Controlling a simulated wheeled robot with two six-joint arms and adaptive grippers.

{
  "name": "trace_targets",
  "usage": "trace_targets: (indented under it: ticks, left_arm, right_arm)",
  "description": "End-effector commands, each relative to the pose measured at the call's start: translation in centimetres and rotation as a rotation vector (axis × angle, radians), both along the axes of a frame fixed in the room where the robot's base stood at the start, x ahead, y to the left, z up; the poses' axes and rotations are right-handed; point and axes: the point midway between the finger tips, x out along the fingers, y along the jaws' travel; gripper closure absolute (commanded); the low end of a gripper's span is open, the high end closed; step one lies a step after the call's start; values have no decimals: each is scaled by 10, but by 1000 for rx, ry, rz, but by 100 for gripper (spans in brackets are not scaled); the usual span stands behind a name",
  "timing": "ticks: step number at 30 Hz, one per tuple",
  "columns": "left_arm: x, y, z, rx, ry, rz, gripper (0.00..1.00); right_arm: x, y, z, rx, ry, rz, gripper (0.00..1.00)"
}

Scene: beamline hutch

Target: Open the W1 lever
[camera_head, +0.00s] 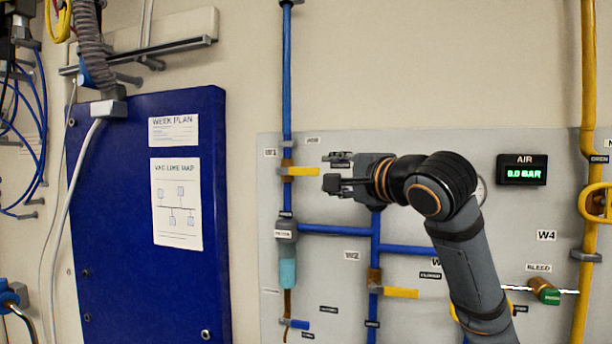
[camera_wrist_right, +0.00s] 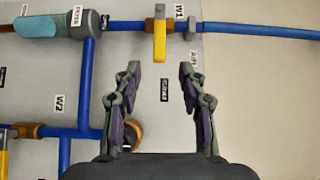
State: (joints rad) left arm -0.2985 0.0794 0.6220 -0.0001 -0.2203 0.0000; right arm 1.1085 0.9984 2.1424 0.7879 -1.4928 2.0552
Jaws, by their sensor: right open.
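The W1 lever (camera_head: 303,171) is a short yellow handle on a vertical blue pipe (camera_head: 287,80). It sticks out to the right, across the pipe. The W1 label (camera_head: 270,153) is left of it. In the right wrist view the lever (camera_wrist_right: 160,43) hangs from its brown valve body, its free end toward me. My right gripper (camera_head: 333,172) is open and empty, just right of the lever's free end in the head view. In the right wrist view its fingertips (camera_wrist_right: 160,70) are spread either side of the lever's line, apart from it. My left gripper is out of view.
Another yellow lever (camera_head: 400,292), on the W2 pipe, is below my right arm. A green-handled bleed valve (camera_head: 548,295) and an AIR display (camera_head: 521,170) are on the right. A blue panel (camera_head: 145,270) stands at left.

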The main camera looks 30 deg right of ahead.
Motion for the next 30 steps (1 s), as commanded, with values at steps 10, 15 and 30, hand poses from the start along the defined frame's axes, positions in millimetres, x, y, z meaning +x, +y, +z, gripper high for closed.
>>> trace_targets:
  ticks: [10,15,30]
  left_arm:
    - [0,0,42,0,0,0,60]
    - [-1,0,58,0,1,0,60]
    - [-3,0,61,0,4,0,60]
  right_arm:
    - [60,-3,5,4,8,5,58]
    - [90,-6,4,2,5,3,58]
    - [105,-8,-1,-3,1,1,67]
